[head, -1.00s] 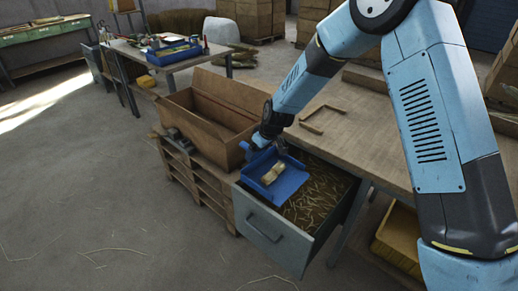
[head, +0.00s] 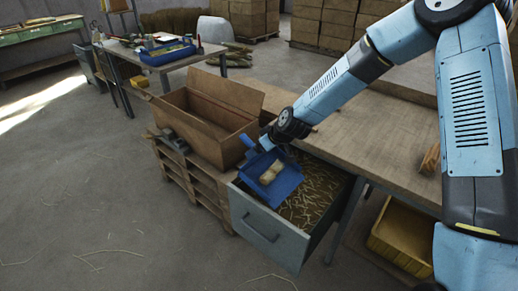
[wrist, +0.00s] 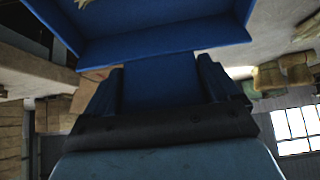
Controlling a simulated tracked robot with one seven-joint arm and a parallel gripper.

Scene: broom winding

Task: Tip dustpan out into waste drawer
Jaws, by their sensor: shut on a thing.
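A blue dustpan (head: 284,187) with pale yellowish scraps (head: 271,173) on it hangs over the open grey waste drawer (head: 268,229). The drawer holds many straw-like bits (head: 312,200). My gripper (head: 266,145) is shut on the dustpan's handle side, at the back left of the drawer. In the wrist view the blue pan (wrist: 165,45) fills the top, and its handle runs between my two dark fingers (wrist: 160,88). A bit of the pale scraps shows at the top edge there. The pan's exact tilt is hard to tell.
An open cardboard box (head: 200,118) stands on wooden pallets (head: 190,175) left of the drawer. The wooden workbench (head: 370,135) lies behind and right of it. A yellow crate (head: 398,238) is under the bench. The floor in front is mostly clear.

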